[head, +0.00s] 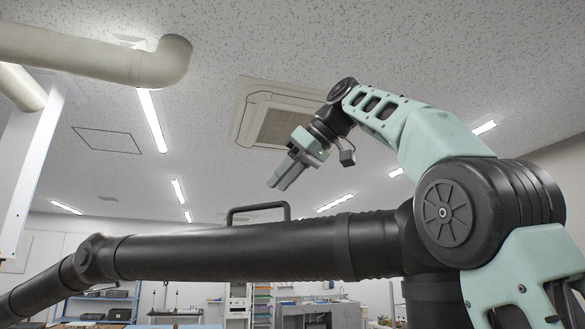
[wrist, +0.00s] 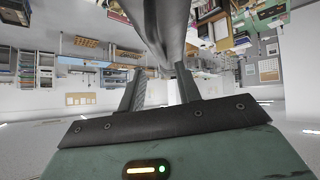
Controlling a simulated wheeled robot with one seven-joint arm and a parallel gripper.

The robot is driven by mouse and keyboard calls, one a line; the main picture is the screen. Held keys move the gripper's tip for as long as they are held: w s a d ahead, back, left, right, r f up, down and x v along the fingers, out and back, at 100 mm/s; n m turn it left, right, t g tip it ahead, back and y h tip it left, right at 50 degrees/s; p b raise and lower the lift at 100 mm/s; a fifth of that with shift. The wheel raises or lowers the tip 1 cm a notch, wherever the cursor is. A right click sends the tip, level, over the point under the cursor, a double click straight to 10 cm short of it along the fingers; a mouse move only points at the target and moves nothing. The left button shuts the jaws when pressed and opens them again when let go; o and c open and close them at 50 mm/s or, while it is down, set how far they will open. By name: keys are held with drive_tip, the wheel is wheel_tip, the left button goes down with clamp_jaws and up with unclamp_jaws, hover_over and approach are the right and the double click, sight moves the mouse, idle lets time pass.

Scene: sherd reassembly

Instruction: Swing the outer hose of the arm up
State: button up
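A long black hose (head: 200,258) runs nearly level across the lower part of the head view. A dark handle (head: 258,206) stands up from its top. The hose's left end meets a round joint (head: 92,258), where a second black section (head: 40,293) slopes down left. Its right end passes behind my arm. My gripper (head: 279,185) is above the handle in the picture, its fingers pointing down left. The wrist view shows the two fingers apart (wrist: 160,68). A dark grey curved shape (wrist: 170,25) lies beyond and between them; I cannot tell whether it touches them.
A cream pipe (head: 95,52) with an elbow hangs at the upper left, beside a white post (head: 28,165). A ceiling air unit (head: 280,118) is behind my gripper. Shelves (head: 100,305) and a bench (head: 318,312) stand far back. The space above the hose is open.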

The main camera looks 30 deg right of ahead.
drive_tip(key=shift+v, duration=1.65)
